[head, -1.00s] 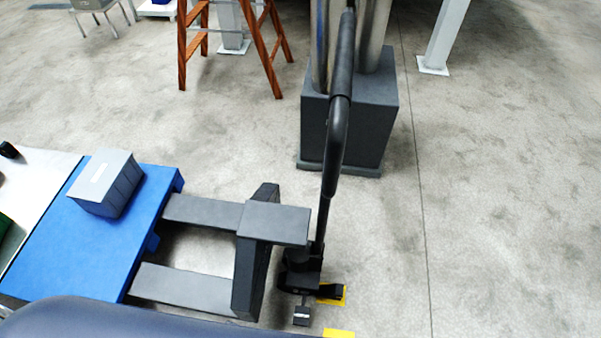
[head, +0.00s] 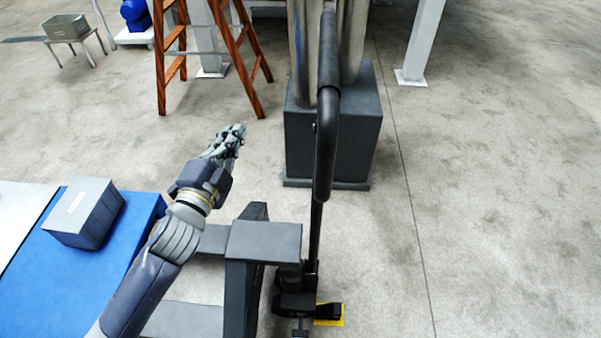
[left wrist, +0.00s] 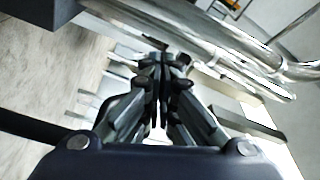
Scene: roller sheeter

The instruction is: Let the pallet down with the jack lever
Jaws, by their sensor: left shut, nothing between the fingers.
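The pallet jack (head: 264,240) stands with its dark forks under the blue pallet (head: 95,285). Its black handle (head: 325,150) rises upright at the middle of the head view, with a loop grip at the top. I cannot make out a separate small lever on it. My left gripper (head: 236,132) is shut and empty, held in the air to the left of the handle and apart from it. In the left wrist view its fingers (left wrist: 162,95) are closed together. My right gripper is not in view.
A dark block (head: 345,140) with metal columns stands behind the handle. An orange ladder (head: 205,50) is at the back left. The floor (head: 500,200) on the right is clear.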

